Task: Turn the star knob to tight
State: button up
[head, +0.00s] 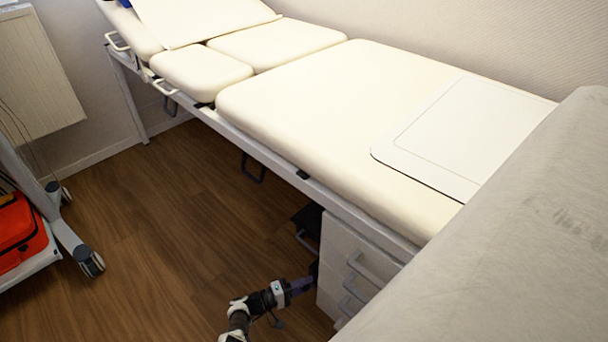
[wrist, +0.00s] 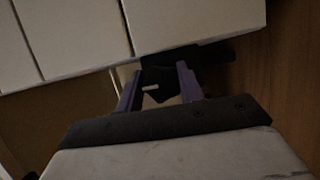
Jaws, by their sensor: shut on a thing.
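The star knob (wrist: 160,78) is a dark, angular piece with a short white mark on its face. In the wrist view it sits between the two purple fingers of my gripper (wrist: 157,84), just beside the edge of the pale drawer unit. My gripper is shut on the knob; the dim light hides the exact contact. In the head view my gripper (head: 302,284) reaches low from the bottom toward the left side of the drawer unit, under the couch. There the knob is too dark and small to make out clearly. I see no readable tight marking.
The pale drawer unit (head: 345,262) with bar handles stands right of my gripper. The cream examination couch (head: 330,115) overhangs it. A grey surface (head: 510,230) fills the lower right. Wooden floor (head: 170,230) is open to the left, with a wheeled trolley (head: 72,240) and red bag (head: 20,235) beyond.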

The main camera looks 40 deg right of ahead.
jog(key=o, duration=1)
jog(key=v, duration=1.4)
jog(key=shift+b, duration=0.3)
jog(key=shift+d+r, duration=0.1)
